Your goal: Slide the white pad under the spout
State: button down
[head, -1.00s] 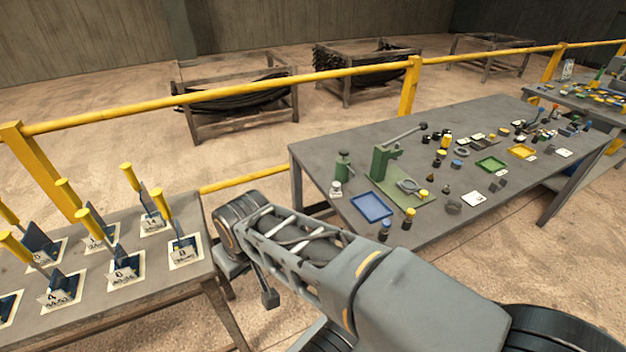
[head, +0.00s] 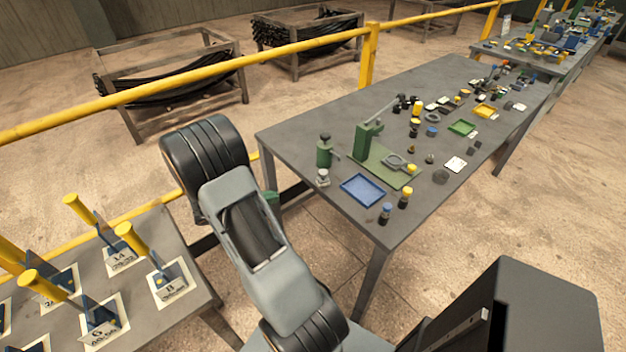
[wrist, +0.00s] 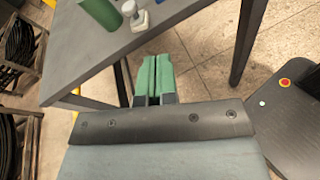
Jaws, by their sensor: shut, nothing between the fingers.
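A flat white square with a small dark mark (head: 455,164), which looks like the white pad, lies on the grey table, right of the green press. A green bottle (head: 324,152) with a short spout pointing right stands near the table's left edge; it also shows in the wrist view (wrist: 103,10). A small whitish knobbed piece (head: 322,178) stands in front of it and shows in the wrist view (wrist: 137,18). My gripper (wrist: 152,78) has green fingers, shut and empty, beside the table edge and apart from everything. In the head view my arm mostly hides it.
The grey table (head: 290,140) also holds a green lever press (head: 368,142), a blue tray (head: 362,190), two small capped bottles and many small parts. A yellow rail (head: 200,80) runs behind. A lower table (head: 185,235) with yellow-handled tools stands left.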

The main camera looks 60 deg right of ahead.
jog(key=w+d+f+n+h, duration=0.1)
jog(key=d+f+n+h, duration=0.3)
jog(key=f, duration=0.1)
jog(key=t+p, duration=0.1)
jog(key=p, duration=0.2)
send_near(323, 178)
jog(key=shift+n, duration=0.3)
jog(key=x, duration=0.4)
jog(key=r+x, duration=0.1)
jog(key=x, duration=0.1)
jog(key=shift+w+d, duration=0.25)
jog(key=shift+d+b, duration=0.1)
jog(key=shift+b, duration=0.2)
